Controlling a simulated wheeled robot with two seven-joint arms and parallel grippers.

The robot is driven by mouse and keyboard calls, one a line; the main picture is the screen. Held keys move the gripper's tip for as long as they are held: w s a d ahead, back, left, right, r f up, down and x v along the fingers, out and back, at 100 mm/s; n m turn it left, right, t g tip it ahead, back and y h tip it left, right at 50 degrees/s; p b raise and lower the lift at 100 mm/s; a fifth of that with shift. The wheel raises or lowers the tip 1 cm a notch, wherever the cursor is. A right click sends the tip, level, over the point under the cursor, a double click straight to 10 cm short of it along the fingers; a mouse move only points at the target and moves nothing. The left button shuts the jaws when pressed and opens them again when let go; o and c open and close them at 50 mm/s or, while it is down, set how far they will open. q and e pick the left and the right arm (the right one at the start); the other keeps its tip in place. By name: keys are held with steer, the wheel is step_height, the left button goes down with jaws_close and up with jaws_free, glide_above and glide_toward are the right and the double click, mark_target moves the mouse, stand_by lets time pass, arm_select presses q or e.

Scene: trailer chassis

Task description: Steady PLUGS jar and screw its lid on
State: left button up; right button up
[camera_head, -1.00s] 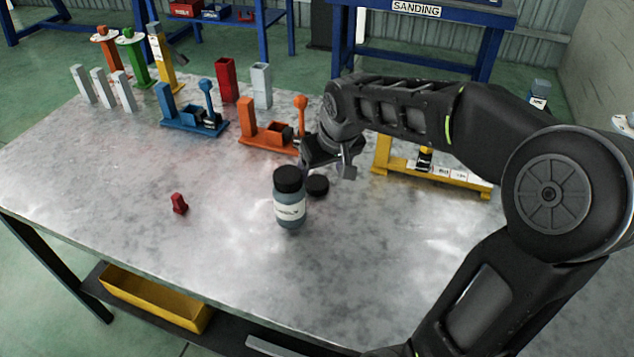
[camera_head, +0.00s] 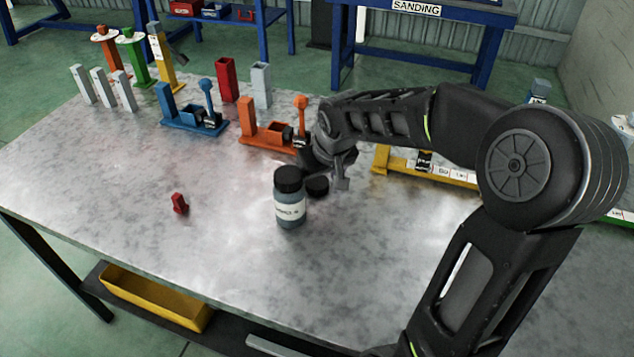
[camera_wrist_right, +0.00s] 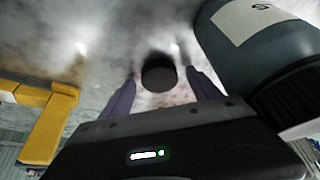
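A grey-blue jar (camera_head: 290,212) with a white label and a black top stands upright on the metal table; the label is too small to read surely. In the right wrist view the jar (camera_wrist_right: 262,45) is at the upper right, beside my gripper. A round black lid (camera_head: 317,187) lies on the table just right of the jar. My right gripper (camera_head: 336,182) is low beside the lid. In the right wrist view the lid (camera_wrist_right: 158,74) shows between its two parted fingers, with gaps on both sides. My left gripper is not in view.
A small red piece (camera_head: 180,203) lies left of the jar. Orange (camera_head: 265,138) and blue (camera_head: 192,122) fixtures stand behind, and a yellow one (camera_head: 440,173) is to the right, partly behind my arm. The table's front left is clear.

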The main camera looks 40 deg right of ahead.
mark_target(318, 183)
steer(key=c, duration=1.3)
steer(key=shift+r, duration=0.1)
step_height(318, 183, up, 10)
steer(key=shift+f, duration=0.1)
stand_by(0.4)
